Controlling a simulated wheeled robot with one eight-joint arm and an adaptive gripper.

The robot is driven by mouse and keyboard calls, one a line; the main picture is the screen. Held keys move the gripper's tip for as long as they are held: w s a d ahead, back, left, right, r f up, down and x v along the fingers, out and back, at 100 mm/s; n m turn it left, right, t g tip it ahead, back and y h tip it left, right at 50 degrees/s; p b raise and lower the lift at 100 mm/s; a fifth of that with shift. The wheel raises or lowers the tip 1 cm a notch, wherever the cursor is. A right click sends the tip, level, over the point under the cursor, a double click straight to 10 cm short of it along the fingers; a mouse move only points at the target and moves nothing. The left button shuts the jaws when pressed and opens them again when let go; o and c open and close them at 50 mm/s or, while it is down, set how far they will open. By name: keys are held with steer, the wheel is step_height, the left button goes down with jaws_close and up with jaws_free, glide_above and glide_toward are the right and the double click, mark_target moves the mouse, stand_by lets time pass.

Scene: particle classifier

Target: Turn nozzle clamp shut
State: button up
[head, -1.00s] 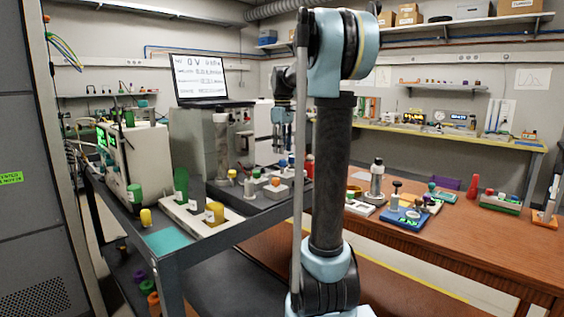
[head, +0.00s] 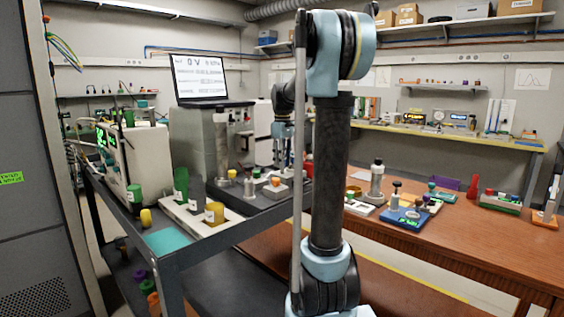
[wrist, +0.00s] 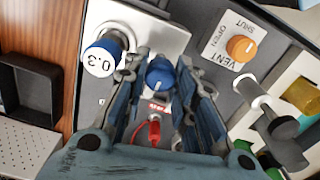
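In the wrist view a blue knob (wrist: 160,77) with a white pointer line sits on a pale metal plate (wrist: 150,32); it appears to be the nozzle clamp. A small red label (wrist: 157,106) lies just below it. Left of the knob a blue-collared cylinder (wrist: 103,58) shows a white end marked 0.3. My gripper (wrist: 160,68) is open, with one finger on each side of the blue knob; I cannot tell whether either touches it. In the head view my gripper (head: 284,150) is partly hidden behind my arm, low over the bench instruments.
An orange vent knob (wrist: 241,48), marked open and shut, and a grey cylinder (wrist: 265,105) stand right of my gripper. A red piece (wrist: 150,131) lies between the fingers. A black open box (wrist: 28,88) is at the left.

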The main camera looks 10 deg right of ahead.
steer(key=shift+m, duration=0.3)
steer(key=m, duration=0.4)
steer(key=shift+w, duration=0.1)
steer(key=m, duration=0.9)
steer(key=shift+m, duration=2.1)
steer(key=o, duration=0.8)
steer(key=shift+r, duration=0.1)
